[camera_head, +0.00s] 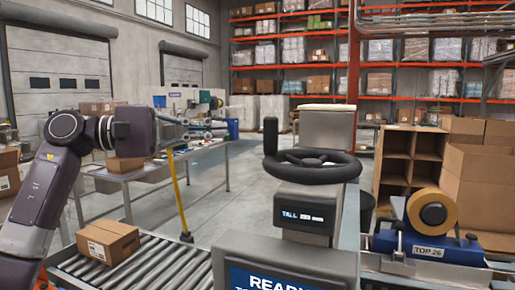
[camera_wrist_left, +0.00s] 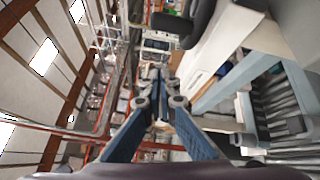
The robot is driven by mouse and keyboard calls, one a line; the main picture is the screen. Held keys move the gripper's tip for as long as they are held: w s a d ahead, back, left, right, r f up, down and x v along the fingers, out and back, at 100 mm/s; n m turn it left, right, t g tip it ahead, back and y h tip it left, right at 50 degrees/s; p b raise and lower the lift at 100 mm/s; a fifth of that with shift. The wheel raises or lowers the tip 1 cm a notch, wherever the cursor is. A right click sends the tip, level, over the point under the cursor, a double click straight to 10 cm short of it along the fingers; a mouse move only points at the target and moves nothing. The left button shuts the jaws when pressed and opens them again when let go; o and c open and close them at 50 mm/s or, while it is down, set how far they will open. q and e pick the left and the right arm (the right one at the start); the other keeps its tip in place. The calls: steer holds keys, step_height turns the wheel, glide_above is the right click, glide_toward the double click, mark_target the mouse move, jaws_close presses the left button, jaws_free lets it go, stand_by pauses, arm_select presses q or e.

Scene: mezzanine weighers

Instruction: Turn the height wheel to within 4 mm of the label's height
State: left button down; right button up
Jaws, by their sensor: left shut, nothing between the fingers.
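The black height wheel (camera_head: 335,172) lies flat on top of a grey post, with an upright crank knob (camera_head: 270,136) at its left side. Below it a small display (camera_head: 303,217) reads TALL, a number I cannot read surely, and mm. A carton (camera_head: 112,240) on the rollers bears a white label (camera_head: 97,250) too small to read. My left gripper (camera_head: 182,123) is left of the wheel, apart from it; its thin fingers are hard to make out there. In the left wrist view its blue fingers (camera_wrist_left: 160,76) come together, shut and empty. A black part, apparently the wheel, shows at that view's top.
A sign starting READY (camera_head: 272,280) is on the machine front. A tape head (camera_head: 428,232) marked TOP 26 stands to the right. A roller conveyor (camera_head: 190,262) runs at lower left. A grey table (camera_head: 140,176) stands behind my arm. The space between gripper and knob looks clear.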

arm_select(q)
steer(key=s+d+m+p, duration=0.1)
steer(key=d+m+p, duration=0.1)
steer(key=d, duration=0.6)
steer(key=shift+s+d+r+m+p, duration=0.15)
steer(key=shift+s+d+m+p, duration=0.15)
steer(key=shift+p, duration=0.6)
arm_select(e)
step_height(320, 180, up, 3)
steer(key=shift+w+r, duration=0.1)
arm_select(q)
steer(key=shift+a+t, duration=0.1)
steer(key=shift+t, duration=0.2)
